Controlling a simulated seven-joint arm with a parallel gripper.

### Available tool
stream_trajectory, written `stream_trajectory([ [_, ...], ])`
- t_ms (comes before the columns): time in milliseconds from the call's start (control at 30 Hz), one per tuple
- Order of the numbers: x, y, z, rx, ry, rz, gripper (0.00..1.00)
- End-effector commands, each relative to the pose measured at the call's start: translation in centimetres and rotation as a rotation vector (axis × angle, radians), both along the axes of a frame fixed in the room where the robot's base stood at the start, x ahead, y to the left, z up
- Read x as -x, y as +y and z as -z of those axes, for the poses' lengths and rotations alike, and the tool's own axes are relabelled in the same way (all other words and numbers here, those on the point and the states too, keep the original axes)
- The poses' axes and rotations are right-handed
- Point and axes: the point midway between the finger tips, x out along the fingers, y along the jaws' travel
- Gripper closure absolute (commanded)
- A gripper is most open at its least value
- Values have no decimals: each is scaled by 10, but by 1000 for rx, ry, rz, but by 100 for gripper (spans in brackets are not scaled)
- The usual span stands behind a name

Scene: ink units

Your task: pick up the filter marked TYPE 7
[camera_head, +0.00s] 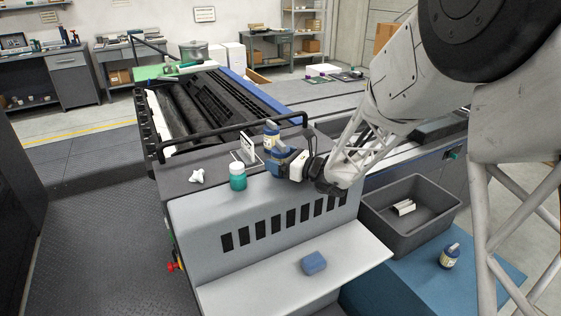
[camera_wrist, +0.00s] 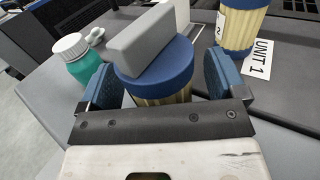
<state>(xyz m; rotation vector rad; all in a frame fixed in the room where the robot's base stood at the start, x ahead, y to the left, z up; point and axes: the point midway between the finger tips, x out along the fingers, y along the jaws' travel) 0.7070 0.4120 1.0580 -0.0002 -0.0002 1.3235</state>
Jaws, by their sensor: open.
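A filter with a blue cap, a cream pleated body and a grey block-shaped grip on top (camera_wrist: 155,70) stands between the fingers of my gripper (camera_wrist: 162,84). The blue finger pads are open, one on each side of it; I cannot tell whether either touches. Its label is hidden, so I cannot read a type. A second filter (camera_wrist: 238,30) stands behind to the right, its label partly cut off with a "2" showing. In the head view, my gripper (camera_head: 292,166) is at the press unit's top, with the second filter (camera_head: 272,137) just behind. Another filter (camera_head: 449,258) stands on the blue surface at right.
A "UNIT 1" card (camera_wrist: 258,58) lies by the second filter. A grey crate (camera_head: 375,213) holds a white box. A blue sponge (camera_head: 314,262) lies on the lower ledge.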

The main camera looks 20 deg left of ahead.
Motion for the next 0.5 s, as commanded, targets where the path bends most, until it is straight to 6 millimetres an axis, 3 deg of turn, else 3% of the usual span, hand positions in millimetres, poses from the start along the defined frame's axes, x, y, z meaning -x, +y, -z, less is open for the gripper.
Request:
stream_trajectory([
  [333,0,0,0,0,0,0,10],
  [367,0,0,0,0,0,0,12],
  [500,0,0,0,0,0,0,33],
])
